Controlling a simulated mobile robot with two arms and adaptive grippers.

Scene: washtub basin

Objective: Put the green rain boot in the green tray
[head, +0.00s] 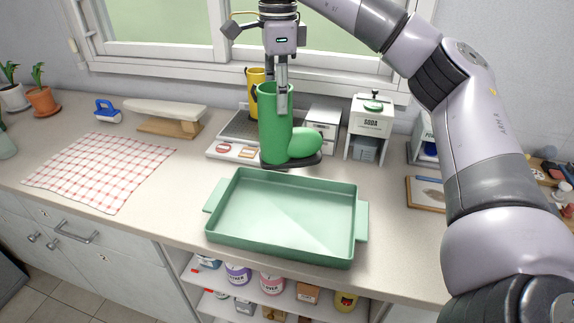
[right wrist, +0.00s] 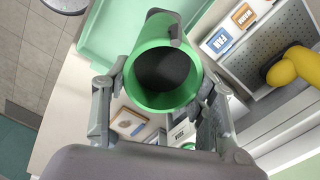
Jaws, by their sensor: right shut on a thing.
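The green rain boot (head: 275,128) hangs upright in my right gripper (head: 283,98), its toe pointing right and its dark sole above the counter, just behind the green tray. The right gripper is shut on the boot's shaft. In the right wrist view the boot's open top (right wrist: 163,72) faces the camera between the fingers (right wrist: 160,95). The pale green tray (head: 230,238) lies empty on the counter in front of the boot. Part of the tray shows in the right wrist view (right wrist: 110,35). My left gripper is not in view.
A yellow boot (head: 256,78) stands behind on a grey rack (head: 240,125). A soda dispenser box (head: 370,122) stands right of it. A checked cloth (head: 100,170), an ironing board (head: 165,110) and a blue iron (head: 107,110) are at the left. Shelves with cans sit below the counter.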

